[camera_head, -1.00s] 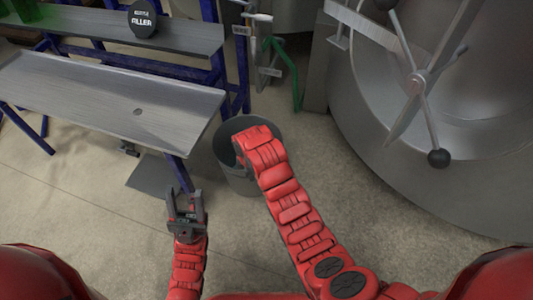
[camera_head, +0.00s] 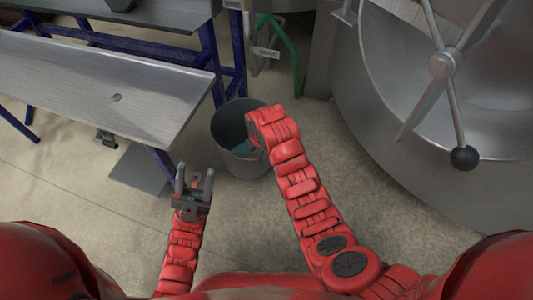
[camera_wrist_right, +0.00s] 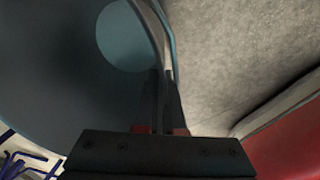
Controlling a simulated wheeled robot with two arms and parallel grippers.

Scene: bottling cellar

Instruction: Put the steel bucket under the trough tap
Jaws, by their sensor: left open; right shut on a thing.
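The steel bucket (camera_head: 245,164) is grey and open-topped. It appears upright on the floor, right of the metal trough (camera_head: 100,88), in the head view. The trough tap (camera_head: 105,138) is a small dark fitting under the trough's front edge, left of the bucket. My right gripper is shut on the bucket's wall at the rim; in the head view my wrist hides its fingers. The right wrist view shows its fingers (camera_wrist_right: 165,105) along the rim, with the bucket's inside (camera_wrist_right: 65,70) at left. My left gripper (camera_head: 195,169) is open and empty, left of the bucket.
A flat grey plate (camera_head: 142,168) is below the tap, at the trough leg. The blue frame (camera_head: 222,75) stands behind the bucket. A large steel tank (camera_head: 400,120) with a spoked handle fills the right. The floor in front of the tank is clear.

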